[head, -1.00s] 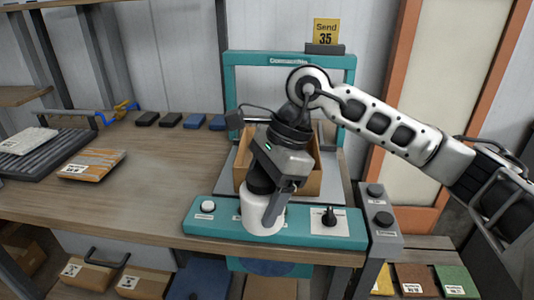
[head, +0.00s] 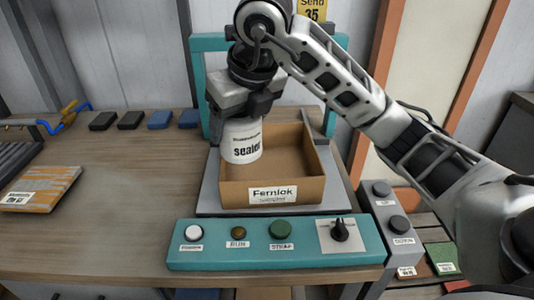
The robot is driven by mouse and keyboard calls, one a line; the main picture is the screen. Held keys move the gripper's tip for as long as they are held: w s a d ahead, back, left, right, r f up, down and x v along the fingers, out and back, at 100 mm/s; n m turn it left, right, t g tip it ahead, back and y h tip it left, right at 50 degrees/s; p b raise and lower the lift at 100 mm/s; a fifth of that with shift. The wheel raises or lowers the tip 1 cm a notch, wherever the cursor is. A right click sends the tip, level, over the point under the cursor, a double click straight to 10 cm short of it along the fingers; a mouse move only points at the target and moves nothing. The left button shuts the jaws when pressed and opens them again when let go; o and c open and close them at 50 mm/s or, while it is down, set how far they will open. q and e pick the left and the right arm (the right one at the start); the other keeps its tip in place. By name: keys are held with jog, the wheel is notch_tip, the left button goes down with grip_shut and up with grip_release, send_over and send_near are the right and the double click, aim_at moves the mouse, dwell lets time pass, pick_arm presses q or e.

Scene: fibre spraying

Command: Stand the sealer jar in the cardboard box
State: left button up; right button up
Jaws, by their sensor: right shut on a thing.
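The sealer jar (head: 241,142) is white with a "sealer" label and is held upright. My right gripper (head: 242,108) is shut on its upper part, with the jar hanging below. The open cardboard box (head: 272,194), labelled "Fernlok", sits on the grey plate of the teal machine. The jar shows over the left side of the box, overlapping its left wall and back part. I cannot tell how far its base is above the box floor. The box floor that shows is bare. My left gripper is not in view.
The teal control panel (head: 275,244) with buttons and a knob runs in front of the box. The machine's teal frame (head: 197,85) rises behind it. A labelled orange packet (head: 40,188) lies at left. Several dark and blue blocks (head: 160,119) line the back. The table's middle is clear.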

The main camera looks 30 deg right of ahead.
jog(key=w+d+f, duration=0.1)
jog(key=d+f, duration=0.3)
jog(key=d, duration=0.1)
jog(key=w+d+f, duration=0.1)
jog(key=d+f, duration=0.1)
jog(key=f, duration=0.1)
jog(key=shift+w+d, duration=0.3)
notch_tip(320, 180, down, 3)
jog(key=shift+d+f, duration=0.15)
jog(key=shift+f, duration=0.15)
jog(key=o, duration=1.1)
